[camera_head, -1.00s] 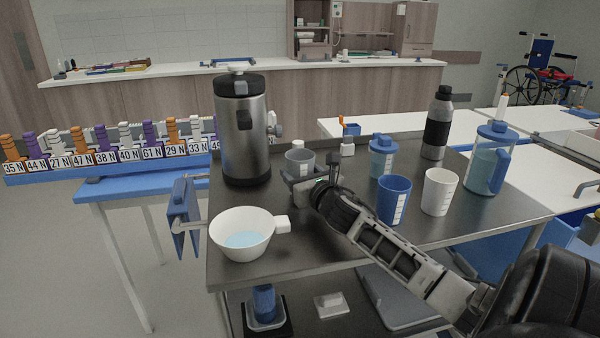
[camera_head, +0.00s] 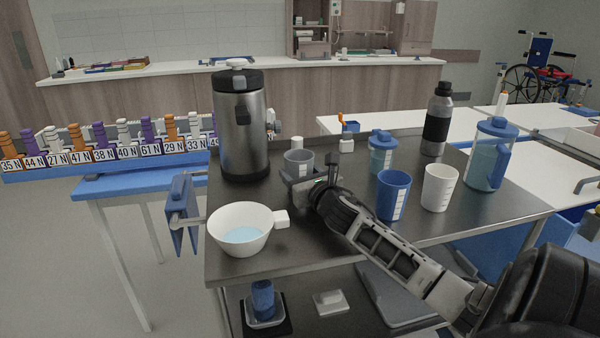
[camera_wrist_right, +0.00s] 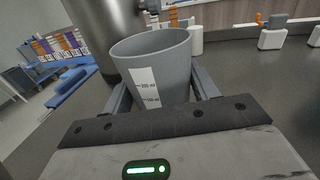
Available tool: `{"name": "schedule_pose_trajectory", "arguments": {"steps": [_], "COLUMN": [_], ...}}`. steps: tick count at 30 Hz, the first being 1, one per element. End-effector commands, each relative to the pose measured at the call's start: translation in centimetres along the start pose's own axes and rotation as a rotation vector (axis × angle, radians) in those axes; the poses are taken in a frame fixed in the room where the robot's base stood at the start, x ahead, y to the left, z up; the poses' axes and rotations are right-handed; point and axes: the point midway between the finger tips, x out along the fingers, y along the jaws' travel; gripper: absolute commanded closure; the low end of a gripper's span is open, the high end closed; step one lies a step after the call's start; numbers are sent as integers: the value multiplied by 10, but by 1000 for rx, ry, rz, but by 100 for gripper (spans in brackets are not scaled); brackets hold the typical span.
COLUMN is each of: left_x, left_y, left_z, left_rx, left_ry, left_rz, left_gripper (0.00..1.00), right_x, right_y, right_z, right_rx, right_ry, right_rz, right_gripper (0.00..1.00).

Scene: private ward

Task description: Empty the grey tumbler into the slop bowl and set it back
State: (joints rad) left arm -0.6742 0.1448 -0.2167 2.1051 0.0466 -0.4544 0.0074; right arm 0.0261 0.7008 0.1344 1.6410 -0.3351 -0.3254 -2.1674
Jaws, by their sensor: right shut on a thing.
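The grey tumbler (camera_head: 299,161) stands upright at table height beside the steel urn. In the right wrist view the tumbler (camera_wrist_right: 160,70) sits between the fingers, with a white measuring label facing me; its inside bottom is hidden. My right gripper (camera_head: 298,178) is shut on it from the front. I cannot tell whether its base touches the tabletop. The white slop bowl (camera_head: 222,234), with a stub handle and pale blue liquid in it, stands at the table's front left corner. My left gripper is not in view.
The steel urn (camera_head: 240,130) stands close behind left of the tumbler. A blue cup (camera_head: 391,196), a white cup (camera_head: 439,188), a blue-lidded cup (camera_head: 381,155), a dark bottle (camera_head: 437,120) and a pitcher (camera_head: 486,160) stand to the right. The metal tabletop (camera_head: 290,240) is clear at the front.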

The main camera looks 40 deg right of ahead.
Motion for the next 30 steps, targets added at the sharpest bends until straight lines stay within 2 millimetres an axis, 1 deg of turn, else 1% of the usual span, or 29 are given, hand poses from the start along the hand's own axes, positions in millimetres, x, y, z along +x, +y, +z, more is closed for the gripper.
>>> {"name": "schedule_pose_trajectory", "arguments": {"steps": [6,10,11,12,13,14,23,30], "left_x": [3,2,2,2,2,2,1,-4], "left_y": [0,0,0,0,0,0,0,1], "left_z": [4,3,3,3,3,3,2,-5], "left_rx": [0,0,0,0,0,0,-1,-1], "left_ry": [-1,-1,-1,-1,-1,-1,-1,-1], "left_rz": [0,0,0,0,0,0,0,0], "left_gripper": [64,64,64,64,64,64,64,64], "right_x": [0,0,0,0,0,0,-2,-24], "right_y": [0,0,0,0,0,0,0,1], "right_z": [-7,-5,-5,-5,-5,-5,-5,-4], "right_rx": [-2,-1,-1,-1,-1,-1,-1,0], "right_ry": [0,0,0,0,0,0,1,2], "right_rz": [0,0,0,0,0,0,1,2], "right_gripper": [96,96,38,27,19,16,16,16]}}
